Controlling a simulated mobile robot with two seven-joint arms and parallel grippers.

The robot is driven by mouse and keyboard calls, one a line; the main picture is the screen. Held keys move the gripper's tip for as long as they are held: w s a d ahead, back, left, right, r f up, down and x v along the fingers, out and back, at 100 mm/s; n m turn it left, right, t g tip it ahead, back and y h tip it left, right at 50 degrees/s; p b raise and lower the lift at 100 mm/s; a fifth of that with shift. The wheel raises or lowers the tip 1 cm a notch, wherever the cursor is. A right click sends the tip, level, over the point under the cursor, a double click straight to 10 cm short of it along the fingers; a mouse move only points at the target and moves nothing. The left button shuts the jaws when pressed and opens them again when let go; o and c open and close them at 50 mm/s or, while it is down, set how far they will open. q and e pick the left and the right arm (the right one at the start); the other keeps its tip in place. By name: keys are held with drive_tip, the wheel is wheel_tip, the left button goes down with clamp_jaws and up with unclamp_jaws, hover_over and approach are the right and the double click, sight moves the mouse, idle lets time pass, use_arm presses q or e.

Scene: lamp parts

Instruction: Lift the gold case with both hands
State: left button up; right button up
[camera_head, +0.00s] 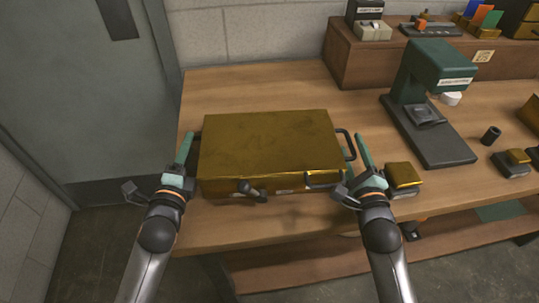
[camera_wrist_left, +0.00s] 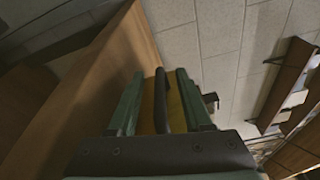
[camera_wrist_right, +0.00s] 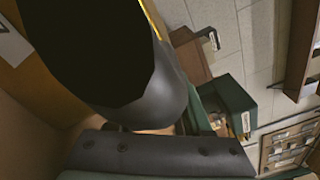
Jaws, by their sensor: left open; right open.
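The gold case (camera_head: 270,150) lies flat and closed on the wooden table, with a dark handle on each short side. My left gripper (camera_head: 184,150) is at the left handle (camera_head: 197,152). In the left wrist view the open green fingers stand on either side of this handle (camera_wrist_left: 161,100), with gold behind it. My right gripper (camera_head: 360,152) is open beside the right handle (camera_head: 348,143).
A small gold-topped block (camera_head: 403,176) lies just right of my right gripper. A green press-like machine (camera_head: 432,75) stands further right. A wooden shelf box (camera_head: 350,65) is at the back. The table behind the case is clear.

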use_arm(q)
clamp_jaws()
use_arm(e)
clamp_jaws()
drive_tip(key=shift+r, duration=0.1)
idle(1.0)
